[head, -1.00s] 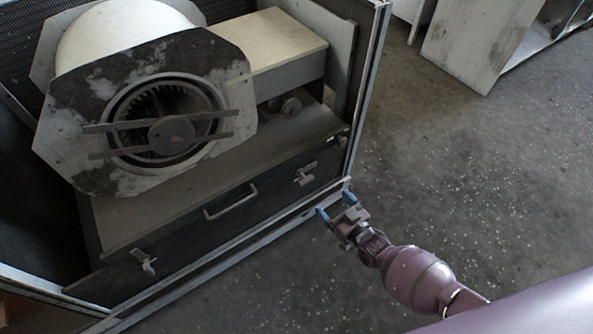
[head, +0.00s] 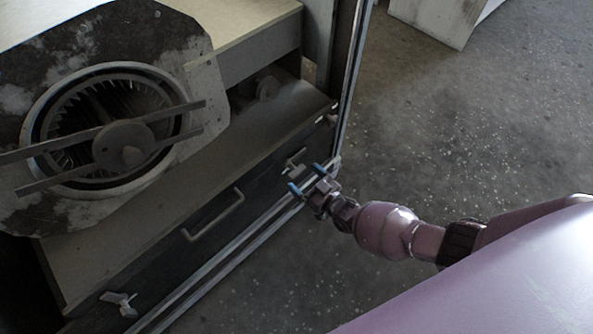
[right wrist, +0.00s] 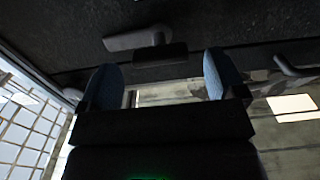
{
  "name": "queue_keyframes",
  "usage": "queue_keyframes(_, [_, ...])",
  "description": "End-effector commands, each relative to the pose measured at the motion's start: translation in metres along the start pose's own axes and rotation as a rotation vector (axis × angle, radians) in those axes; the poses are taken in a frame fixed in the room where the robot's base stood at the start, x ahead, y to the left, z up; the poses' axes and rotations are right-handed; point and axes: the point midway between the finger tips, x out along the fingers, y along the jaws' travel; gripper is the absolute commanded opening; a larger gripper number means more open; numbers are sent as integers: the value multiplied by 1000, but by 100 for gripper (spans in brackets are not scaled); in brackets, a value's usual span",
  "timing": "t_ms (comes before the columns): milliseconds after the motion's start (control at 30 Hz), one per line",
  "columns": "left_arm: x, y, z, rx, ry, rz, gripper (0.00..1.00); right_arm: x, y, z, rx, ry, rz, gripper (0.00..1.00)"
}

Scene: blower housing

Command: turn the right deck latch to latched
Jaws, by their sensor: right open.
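The right deck latch (head: 293,163) is a small light-grey lever on the dark front panel of the blower deck, near its right end. Its lever appears to lie roughly along the panel. In the right wrist view the latch (right wrist: 138,40) sits just beyond the fingertips, its lever nearly level in the picture. My right gripper (head: 306,178) is open, with blue fingertips facing the panel close in front of the latch. In the right wrist view the gripper (right wrist: 162,75) has nothing between its fingers. Contact with the latch cannot be seen. My left gripper is not in view.
A second latch (head: 120,303) is at the panel's left end, with a bar handle (head: 212,215) between. The blower (head: 110,130) stands above the deck. The cabinet's metal frame post (head: 352,85) rises just right of the right latch. The floor at right is open.

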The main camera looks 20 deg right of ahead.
Motion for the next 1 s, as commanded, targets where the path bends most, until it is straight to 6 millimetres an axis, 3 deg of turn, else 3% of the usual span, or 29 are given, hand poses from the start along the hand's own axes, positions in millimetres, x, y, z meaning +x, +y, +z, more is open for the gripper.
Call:
queue_keyframes(300, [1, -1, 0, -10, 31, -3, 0, 30, 0, 2, 1, -2, 0, 89])
queue_keyframes(667, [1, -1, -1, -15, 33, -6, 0, 34, 0, 0, 0, 0, 0, 88])
queue_keyframes(1000, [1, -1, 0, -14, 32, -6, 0, 33, 0, 0, 0, 0, 0, 36])
